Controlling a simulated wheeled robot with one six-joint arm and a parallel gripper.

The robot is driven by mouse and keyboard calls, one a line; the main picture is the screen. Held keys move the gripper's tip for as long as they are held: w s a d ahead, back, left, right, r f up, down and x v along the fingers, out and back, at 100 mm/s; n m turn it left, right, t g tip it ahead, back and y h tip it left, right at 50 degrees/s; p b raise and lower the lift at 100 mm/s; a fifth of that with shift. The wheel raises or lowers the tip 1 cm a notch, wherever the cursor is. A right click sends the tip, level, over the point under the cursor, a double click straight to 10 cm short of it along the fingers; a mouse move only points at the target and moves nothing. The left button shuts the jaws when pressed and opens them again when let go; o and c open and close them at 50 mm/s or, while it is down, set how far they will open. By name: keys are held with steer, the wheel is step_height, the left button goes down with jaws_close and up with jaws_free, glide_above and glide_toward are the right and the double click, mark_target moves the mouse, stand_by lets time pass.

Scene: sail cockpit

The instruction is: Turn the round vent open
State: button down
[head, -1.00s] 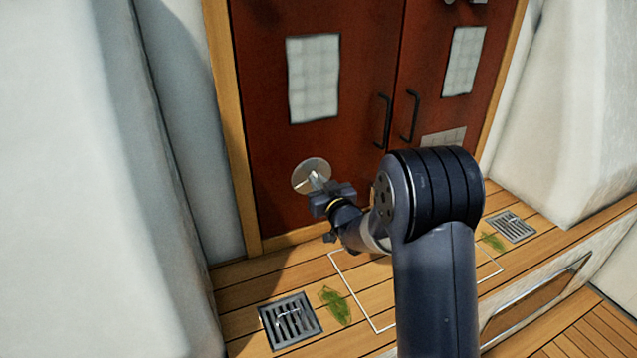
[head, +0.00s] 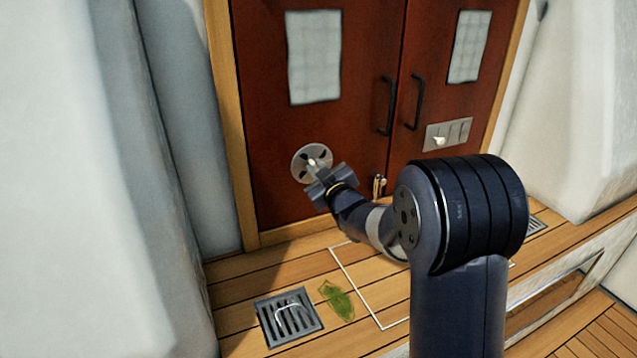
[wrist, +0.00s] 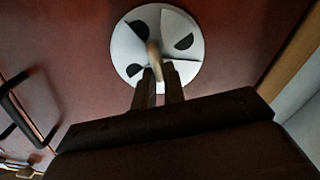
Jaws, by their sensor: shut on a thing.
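The round vent (head: 299,161) is a pale metal disc low on the left red door. Dark openings show in its face. In the wrist view the vent (wrist: 188,62) fills the upper middle, with several dark openings and a pale knob (wrist: 153,55) at its centre. My gripper (head: 316,173) is at the vent, tilted, with its fingers pointing at the disc's centre. In the wrist view my gripper (wrist: 159,82) has its two fingers close together on the knob. The fingers hide the lower part of the disc.
Two black door handles (head: 387,106) stand right of the vent. A switch panel (head: 448,135) is on the right door, and a brass fitting (head: 379,186) sits lower near the door seam. A floor drain (head: 289,318) and a green leaf (head: 337,300) lie on the planks.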

steer(key=shift+a+f+n+b, duration=0.1)
steer(key=shift+f+n+b, duration=0.1)
steer(key=shift+n+b, duration=1.6)
steer(key=shift+r, duration=0.1)
steer(key=c, duration=1.5)
jaws_free()
steer(key=shift+s, duration=0.1)
steer(key=p+v, duration=0.1)
steer(key=v, duration=0.9)
steer(key=shift+s, duration=0.35)
steer(key=shift+w, duration=0.15)
